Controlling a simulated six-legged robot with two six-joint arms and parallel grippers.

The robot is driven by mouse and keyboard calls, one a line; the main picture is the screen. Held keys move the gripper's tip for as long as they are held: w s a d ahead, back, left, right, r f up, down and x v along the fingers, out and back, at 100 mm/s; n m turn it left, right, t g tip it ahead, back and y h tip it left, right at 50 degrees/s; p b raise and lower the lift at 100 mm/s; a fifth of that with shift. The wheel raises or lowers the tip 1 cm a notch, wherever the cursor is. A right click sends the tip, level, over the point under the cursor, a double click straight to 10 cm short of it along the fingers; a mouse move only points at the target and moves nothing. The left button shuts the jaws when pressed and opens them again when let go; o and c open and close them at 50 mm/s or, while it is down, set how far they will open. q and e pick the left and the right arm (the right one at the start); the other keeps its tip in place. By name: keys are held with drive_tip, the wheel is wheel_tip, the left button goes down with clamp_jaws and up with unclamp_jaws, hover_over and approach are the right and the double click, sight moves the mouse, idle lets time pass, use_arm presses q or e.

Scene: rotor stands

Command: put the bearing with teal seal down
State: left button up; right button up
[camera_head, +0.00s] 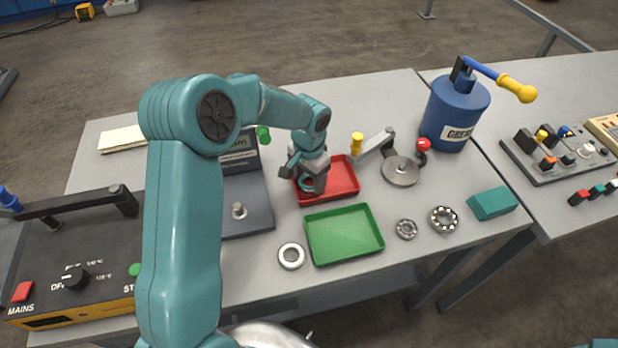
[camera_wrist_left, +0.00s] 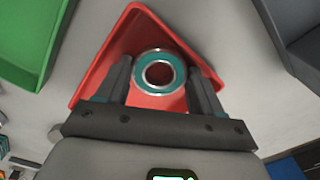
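The bearing with teal seal (camera_wrist_left: 160,72) is a steel ring with a teal band around a dark bore. My left gripper (camera_wrist_left: 160,80) has one finger on each side of it, and both fingertips appear to touch its rim. In the head view, the left gripper (camera_head: 308,180) points down into the left part of the red tray (camera_head: 343,183), with the bearing (camera_head: 307,185) low between its fingers and partly hidden. I cannot tell whether the bearing touches the tray floor. My right gripper is not in view.
A green tray (camera_head: 345,234) lies in front of the red one. A pale ring (camera_head: 291,256) and two bearings (camera_head: 406,229) (camera_head: 444,218) lie around it.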

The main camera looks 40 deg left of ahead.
use_arm(q)
drive_tip(key=shift+s+d+f, duration=0.15)
drive_tip(key=shift+s+f, duration=0.15)
drive_tip(key=shift+f, duration=0.3)
wheel_tip(320, 180, up, 13)
drive_tip(key=shift+w+r, duration=0.15)
drive_tip(key=shift+r, duration=0.05)
idle(0.5)
